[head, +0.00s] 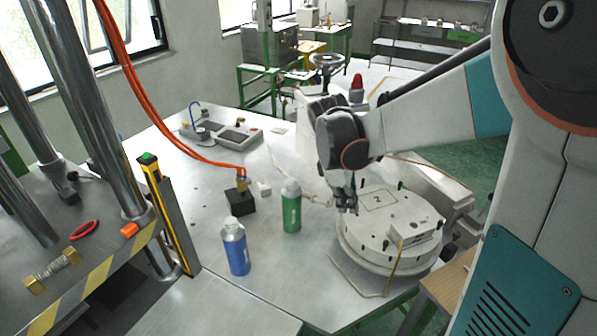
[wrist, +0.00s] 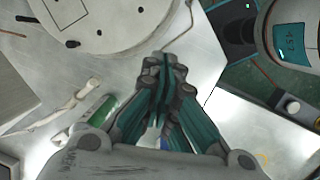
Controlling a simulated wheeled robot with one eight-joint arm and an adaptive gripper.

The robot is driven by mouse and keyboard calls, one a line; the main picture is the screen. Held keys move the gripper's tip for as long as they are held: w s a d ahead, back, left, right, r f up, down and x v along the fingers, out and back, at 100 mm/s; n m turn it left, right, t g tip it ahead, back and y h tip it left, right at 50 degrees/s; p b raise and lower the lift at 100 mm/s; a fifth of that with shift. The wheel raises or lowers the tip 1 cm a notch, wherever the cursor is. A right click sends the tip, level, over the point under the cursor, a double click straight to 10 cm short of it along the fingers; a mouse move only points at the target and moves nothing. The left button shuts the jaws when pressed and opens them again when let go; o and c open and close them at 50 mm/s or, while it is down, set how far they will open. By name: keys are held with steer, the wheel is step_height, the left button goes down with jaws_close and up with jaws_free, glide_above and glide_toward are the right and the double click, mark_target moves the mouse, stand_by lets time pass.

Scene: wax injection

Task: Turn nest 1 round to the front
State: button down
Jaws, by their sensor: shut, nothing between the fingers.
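The round pale turntable (head: 350,245) stands on the right of the metal table, with several dark pegs on its top. A square marked "2" (head: 378,199) shows on its top towards the back; I cannot make out a number 1. A light block (head: 415,247) sits near its front right rim. My gripper (head: 347,207) is shut and empty at the turntable's left rim; I cannot tell if it touches. In the wrist view the fingers (wrist: 165,68) are together beside the edge of the turntable (wrist: 120,35).
A green bottle (head: 291,208) stands just left of my gripper, and a blue bottle (head: 236,250) further front left. A black block (head: 240,201) with orange hoses (head: 185,148) lies behind them. A press (head: 100,130) with a striped edge fills the left.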

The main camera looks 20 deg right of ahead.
steer(key=d+f+n+g, duration=0.1)
steer(key=d, duration=0.1)
steer(key=b, duration=0.2)
glide_above(375, 248)
steer(key=w+a, duration=0.2)
steer(key=a, duration=0.1)
steer(key=x, duration=0.3)
steer(key=a+x, duration=0.1)
steer(key=x, duration=0.2)
steer(key=w+x, duration=0.1)
steer(key=x, duration=0.3)
steer(key=shift+w+a+f, duration=0.1)
steer(key=shift+a+f, duration=0.25)
steer(key=shift+s+d+f, duration=0.1)
steer(key=shift+s+d, duration=0.25)
steer(key=shift+d, duration=0.15)
